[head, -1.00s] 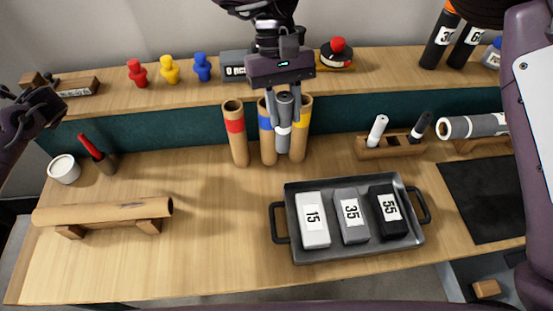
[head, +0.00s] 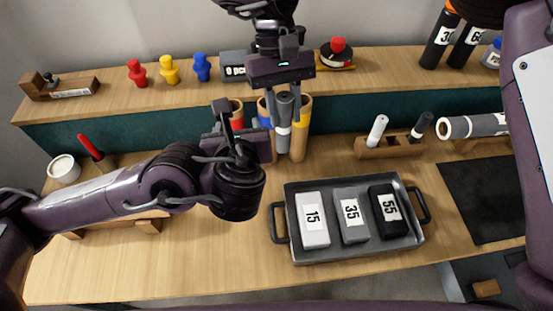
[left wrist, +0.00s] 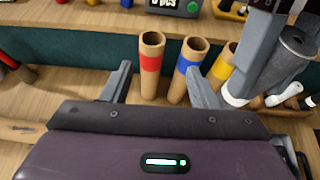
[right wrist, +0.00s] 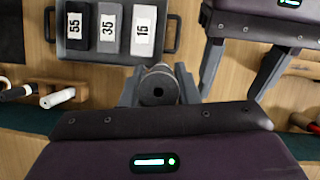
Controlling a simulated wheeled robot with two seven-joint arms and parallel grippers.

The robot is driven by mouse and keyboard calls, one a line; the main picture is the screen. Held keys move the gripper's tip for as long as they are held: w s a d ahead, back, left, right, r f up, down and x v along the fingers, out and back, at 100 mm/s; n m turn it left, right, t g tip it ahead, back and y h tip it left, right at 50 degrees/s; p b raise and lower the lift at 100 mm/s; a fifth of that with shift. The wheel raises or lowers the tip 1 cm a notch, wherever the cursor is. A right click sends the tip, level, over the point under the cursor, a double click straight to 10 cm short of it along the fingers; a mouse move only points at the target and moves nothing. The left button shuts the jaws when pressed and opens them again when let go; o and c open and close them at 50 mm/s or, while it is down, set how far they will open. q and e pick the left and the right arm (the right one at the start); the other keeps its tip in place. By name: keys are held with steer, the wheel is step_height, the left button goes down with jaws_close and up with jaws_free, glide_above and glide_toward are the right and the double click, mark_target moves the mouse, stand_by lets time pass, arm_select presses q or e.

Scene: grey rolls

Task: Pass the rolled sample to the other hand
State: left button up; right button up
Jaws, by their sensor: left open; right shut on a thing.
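The rolled sample (head: 284,128) is a grey cylinder with a white band. It hangs upright in my right gripper (head: 284,108), which is shut on its upper part; its hollow end (right wrist: 158,86) shows in the right wrist view. My left gripper (head: 245,128) is just left of the sample in the head view. Its two fingers stand apart with nothing between them in the left wrist view (left wrist: 160,88). It also shows at the upper right in the right wrist view (right wrist: 238,76), apart from the sample.
Cardboard tubes with red (left wrist: 150,64), blue (left wrist: 188,64) and yellow (left wrist: 222,66) bands stand behind the grippers. A grey tray (head: 340,254) with labelled blocks lies in front to the right. A marker holder (head: 390,150) is further right. My left arm partly covers the left table.

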mark_target(284, 134)
arm_select(q)
steer(key=s+d+r+m+h, duration=0.2)
steer(key=s+d+m+h, duration=0.15)
steer(key=s+d, duration=0.45)
steer(key=shift+t+h, duration=0.25)
steer(key=shift+t, duration=0.05)
steer(key=x, duration=1)
steer(key=shift+w+a+f, duration=0.1)
steer(key=shift+a+f, duration=0.1)
steer(key=shift+a, duration=0.2)
steer(key=c, duration=0.9)
steer(key=shift+c, duration=0.8)
arm_select(e)
steer(key=o, duration=1)
